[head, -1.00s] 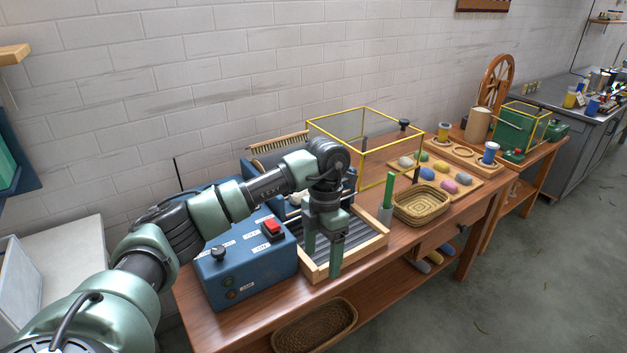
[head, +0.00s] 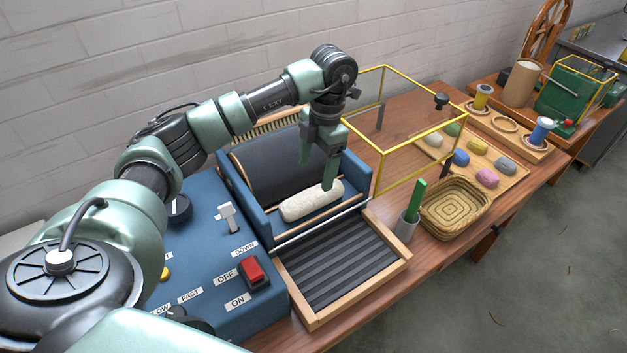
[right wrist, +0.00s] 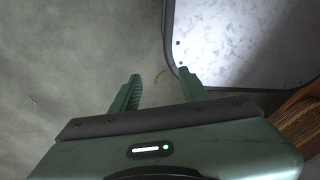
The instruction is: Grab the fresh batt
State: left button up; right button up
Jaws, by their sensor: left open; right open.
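The batt, a cream-white fluffy roll (head: 311,202), lies on the front of the blue carding machine (head: 262,222), below its dark drum. My left gripper (head: 318,178) is open and points down just above and behind the batt. One finger overlaps the batt's right end in the picture; I cannot tell whether they touch. The other finger is against the dark drum in the picture. My right gripper (right wrist: 158,88) shows only in the right wrist view, open and empty above the grey floor.
A yellow-framed clear guard (head: 408,150) stands right of the machine. A ribbed wooden tray (head: 340,262) lies in front. A cup with a green-handled tool (head: 407,228), a wicker basket (head: 455,208) and a board of colored wool balls (head: 505,185) sit to the right.

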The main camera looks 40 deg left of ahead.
aim_at(313, 192)
pick_arm(q)
jog(key=shift+s+d+f+p, duration=0.1)
jog(key=shift+s+f+p, duration=0.1)
jog(key=shift+f, duration=0.35)
jog(key=shift+s+f+p, duration=0.2)
jog(key=shift+f, duration=0.35)
jog(key=f, duration=0.1)
jog(key=f+p, duration=0.1)
jog(key=f, duration=0.1)
jog(key=f+p, duration=0.1)
jog(key=shift+s+f, duration=0.25)
jog(key=shift+s, duration=0.15)
jog(key=shift+f, duration=0.35)
jog(key=shift+c, duration=0.6)
jog(key=c, duration=1.3)
pick_arm(e)
jog(key=s+r, duration=0.2)
jog(key=shift+s+d+r, duration=0.2)
jog(key=shift+s+r, duration=0.05)
jog(key=shift+r, duration=0.1)
pick_arm(q)
jog(key=shift+r, duration=0.1)
